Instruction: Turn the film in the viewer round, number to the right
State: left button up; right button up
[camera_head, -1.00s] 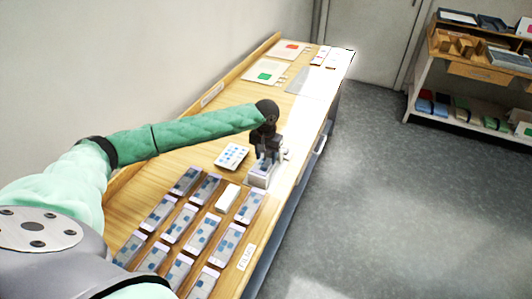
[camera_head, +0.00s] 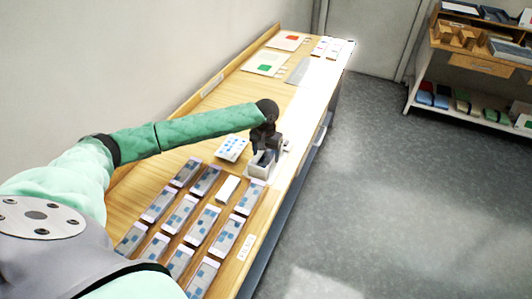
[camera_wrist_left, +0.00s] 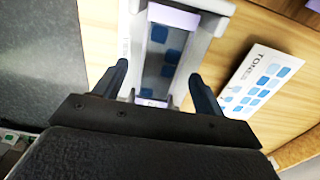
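The viewer (camera_head: 259,172) is a pale grey block near the table's front edge, beyond the rows of films. It also fills the top of the left wrist view (camera_wrist_left: 216,8). The film (camera_wrist_left: 162,62) in it is a grey strip with dark blue squares and a lavender end band (camera_wrist_left: 173,17) at the far end; no number is readable. My left gripper (camera_head: 264,152) is over the viewer, pointing down. In the wrist view its fingers (camera_wrist_left: 158,75) are apart, one to each side of the film, with gaps showing. My right gripper is not in view.
A white card with blue squares (camera_head: 232,148) lies left of the viewer. Several films (camera_head: 208,222) lie in rows in front, with a small white block (camera_head: 228,189) among them. Sheets with green (camera_head: 264,67) and red (camera_head: 291,38) patches lie farther back.

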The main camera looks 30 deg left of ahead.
pick_arm(q)
jog(key=shift+r, duration=0.1)
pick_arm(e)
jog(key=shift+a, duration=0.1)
pick_arm(q)
jog(key=shift+r, duration=0.3)
notch_tip(320, 180, up, 7)
jog(key=b, duration=0.2)
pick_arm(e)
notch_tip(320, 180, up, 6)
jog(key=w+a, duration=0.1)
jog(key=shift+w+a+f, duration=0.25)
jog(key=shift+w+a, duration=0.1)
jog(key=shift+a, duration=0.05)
